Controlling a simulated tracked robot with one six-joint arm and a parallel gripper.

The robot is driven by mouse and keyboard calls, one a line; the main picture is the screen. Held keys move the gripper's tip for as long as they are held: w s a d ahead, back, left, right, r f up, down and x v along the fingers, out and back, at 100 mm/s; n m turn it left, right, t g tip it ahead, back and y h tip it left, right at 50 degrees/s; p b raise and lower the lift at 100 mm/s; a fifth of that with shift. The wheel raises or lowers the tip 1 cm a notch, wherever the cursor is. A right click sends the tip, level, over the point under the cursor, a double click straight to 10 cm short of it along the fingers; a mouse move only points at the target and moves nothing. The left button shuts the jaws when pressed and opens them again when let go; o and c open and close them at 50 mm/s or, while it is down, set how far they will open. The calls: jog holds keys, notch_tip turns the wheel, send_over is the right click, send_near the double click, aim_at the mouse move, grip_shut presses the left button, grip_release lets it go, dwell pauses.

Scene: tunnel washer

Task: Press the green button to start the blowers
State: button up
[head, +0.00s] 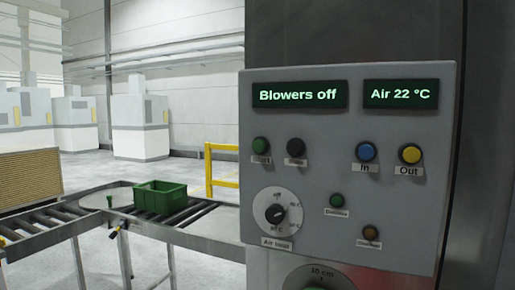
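The grey control panel (310,125) fills the right of the head view. The green button (261,145) sits at its upper left, with a label below it that seems to read "Start". A black button (296,146) is just to its right. The left display (299,95) reads "Blowers off". A smaller green round piece (337,200) sits lower on the panel; its label is too small to read. My gripper is not in view, and nothing covers the green button.
The panel also has a blue "In" button (366,152), a yellow "Out" button (410,154), an "Air heat" dial (288,202) and an "Air 22 °C" display (400,94). A green crate (160,199) stands on a roller conveyor (45,224) at left. A yellow rail (209,170) stands behind.

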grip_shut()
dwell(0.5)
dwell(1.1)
